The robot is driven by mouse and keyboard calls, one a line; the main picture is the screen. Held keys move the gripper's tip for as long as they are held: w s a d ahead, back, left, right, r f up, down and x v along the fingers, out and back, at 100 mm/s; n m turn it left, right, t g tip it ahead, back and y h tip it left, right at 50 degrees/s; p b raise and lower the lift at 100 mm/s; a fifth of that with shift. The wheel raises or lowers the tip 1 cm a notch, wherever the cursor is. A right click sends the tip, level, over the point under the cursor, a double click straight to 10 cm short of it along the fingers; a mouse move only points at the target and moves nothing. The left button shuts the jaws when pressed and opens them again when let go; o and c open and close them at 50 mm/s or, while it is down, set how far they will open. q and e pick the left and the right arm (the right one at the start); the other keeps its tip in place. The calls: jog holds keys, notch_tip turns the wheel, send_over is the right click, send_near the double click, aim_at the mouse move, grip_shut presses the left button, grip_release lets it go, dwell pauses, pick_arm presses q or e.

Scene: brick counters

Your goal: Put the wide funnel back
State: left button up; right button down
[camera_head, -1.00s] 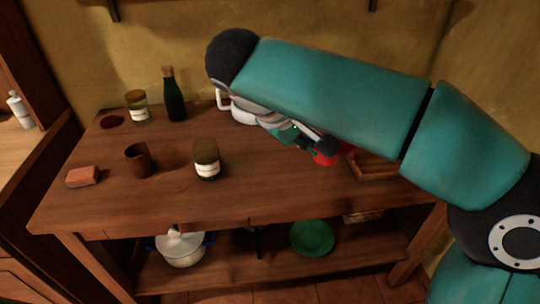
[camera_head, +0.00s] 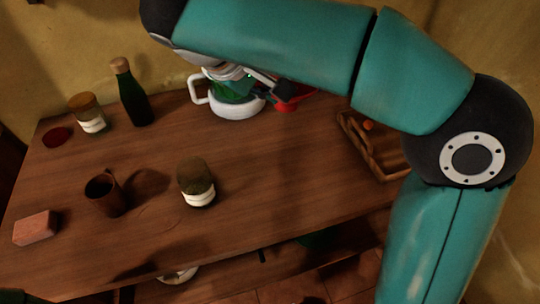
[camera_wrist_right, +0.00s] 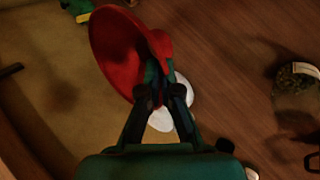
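The wide red funnel (camera_wrist_right: 115,52) fills the upper left of the right wrist view, its broad mouth turned to the left. My right gripper (camera_wrist_right: 163,80) is shut on it at its narrower end. In the head view the red funnel (camera_head: 292,98) shows only in part below my right forearm, beside my right gripper (camera_head: 278,90). It is at the right of a white jug with a handle (camera_head: 238,106), which has green in its upper part. Whether funnel and jug touch is hidden.
A wooden rack (camera_head: 374,153) with a small orange thing is at the table's right. A dark bottle (camera_head: 134,100), two labelled jars (camera_head: 92,122) (camera_head: 197,190), a brown mug (camera_head: 104,196) and a brick (camera_head: 36,229) stand left and front. The table's middle front is clear.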

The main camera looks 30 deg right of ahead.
jog(key=shift+f+b, duration=1.35)
jog(key=shift+f, duration=8.25)
jog(key=c, duration=1.9)
grip_release()
jog(key=shift+f, duration=0.2)
jog(key=o, duration=0.6)
jog(key=shift+r, duration=0.1)
jog(key=shift+a+r, duration=0.1)
jog(key=shift+r, duration=0.1)
jog(key=p+v, duration=0.1)
jog(key=v, duration=1)
jog(key=shift+s+a+r, duration=0.1)
jog(key=shift+a+r, duration=0.15)
jog(key=shift+r, duration=0.05)
